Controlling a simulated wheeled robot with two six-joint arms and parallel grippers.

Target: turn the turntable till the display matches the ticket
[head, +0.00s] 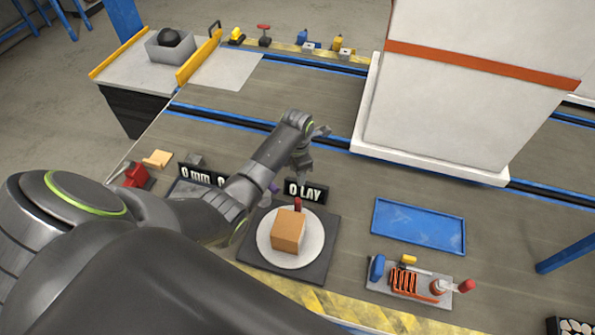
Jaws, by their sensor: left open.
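The turntable is a white round plate (312,252) on a dark square base (329,262), low in the middle of the head view. A brown box (287,233) stands on the plate, with a small red piece (297,203) at its far side. A black display (306,191) behind the turntable shows "0 LAY"; my arm may cover part of it. Another black display (193,174), to the left, reads "0 mm" and is partly hidden by my arm. My left gripper (315,148) is open and empty, beyond the turntable and displays. I cannot make out a ticket. My right gripper is not in view.
A blue tray (419,225) lies right of the turntable, with a small tool board (410,283) in front of it. A large white block with an orange band (450,110) stands behind. A red item (136,175) sits at the left. The grey surface behind my gripper is clear.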

